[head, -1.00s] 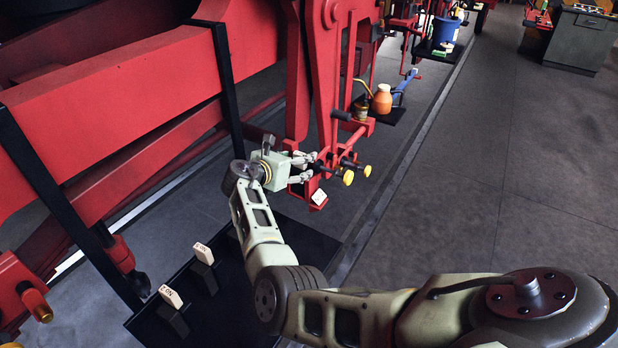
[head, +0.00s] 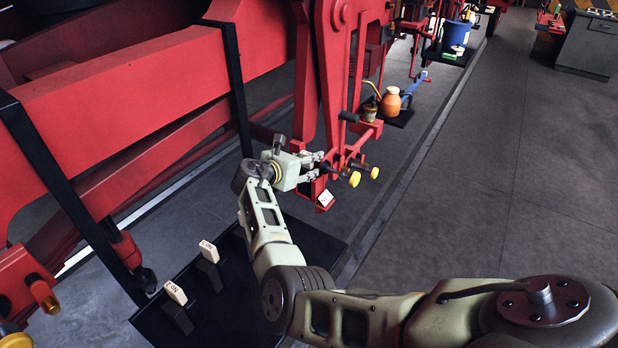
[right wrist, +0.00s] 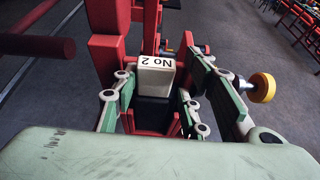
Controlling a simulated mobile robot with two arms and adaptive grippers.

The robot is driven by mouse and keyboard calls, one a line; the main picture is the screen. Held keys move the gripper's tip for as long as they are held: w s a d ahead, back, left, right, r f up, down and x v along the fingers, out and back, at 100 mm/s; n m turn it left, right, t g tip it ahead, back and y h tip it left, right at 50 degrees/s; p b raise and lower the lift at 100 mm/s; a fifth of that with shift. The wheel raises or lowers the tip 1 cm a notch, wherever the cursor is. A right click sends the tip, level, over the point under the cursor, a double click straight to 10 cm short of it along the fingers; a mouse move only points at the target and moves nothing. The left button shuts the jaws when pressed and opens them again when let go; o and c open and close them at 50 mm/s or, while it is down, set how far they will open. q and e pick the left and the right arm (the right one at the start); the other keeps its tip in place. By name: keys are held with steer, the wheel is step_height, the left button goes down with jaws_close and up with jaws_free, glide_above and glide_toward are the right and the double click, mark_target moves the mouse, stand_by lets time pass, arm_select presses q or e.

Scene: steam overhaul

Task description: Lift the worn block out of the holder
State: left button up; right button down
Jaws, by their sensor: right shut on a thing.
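A dark block (right wrist: 152,108) sits in the red holder between my fingers in the right wrist view. A cream plate marked No 2 (right wrist: 156,70) stands at its far end; in the head view a pale labelled plate (head: 325,198) shows just below the gripper. My right gripper (head: 318,165) is at the red holder (head: 322,186). Its fingers (right wrist: 155,105) are on both sides of the dark block and shut on it. How deep the block sits is partly hidden by the fingers. My left gripper is not in view.
A black tray (head: 232,300) below holds dark blocks with cream labelled tops, No 2 (head: 175,292) and another (head: 208,250). Yellow-tipped knobs (head: 355,179) are close right of the gripper. Red beams (head: 140,100) crowd the left. The grey floor at right is clear.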

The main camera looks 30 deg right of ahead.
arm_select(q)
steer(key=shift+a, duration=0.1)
arm_select(e)
steer(key=shift+w+a+r, duration=0.2)
steer(key=shift+w+a, duration=0.1)
steer(key=shift+w, duration=0.05)
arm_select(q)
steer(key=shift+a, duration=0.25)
arm_select(e)
steer(key=shift+r+t, duration=0.1)
steer(key=shift+t, duration=0.2)
steer(key=shift+w+r, duration=0.2)
steer(key=shift+r, duration=0.4)
step_height(320, 180, up, 11)
steer(key=b, duration=0.3)
step_height(320, 180, up, 5)
glide_above(303, 169)
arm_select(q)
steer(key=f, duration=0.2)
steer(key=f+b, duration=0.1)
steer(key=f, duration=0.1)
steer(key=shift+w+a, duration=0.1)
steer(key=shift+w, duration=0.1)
arm_select(e)
steer(key=shift+w+r, duration=0.15)
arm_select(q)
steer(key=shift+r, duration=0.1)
arm_select(e)
steer(key=shift+d, duration=0.1)
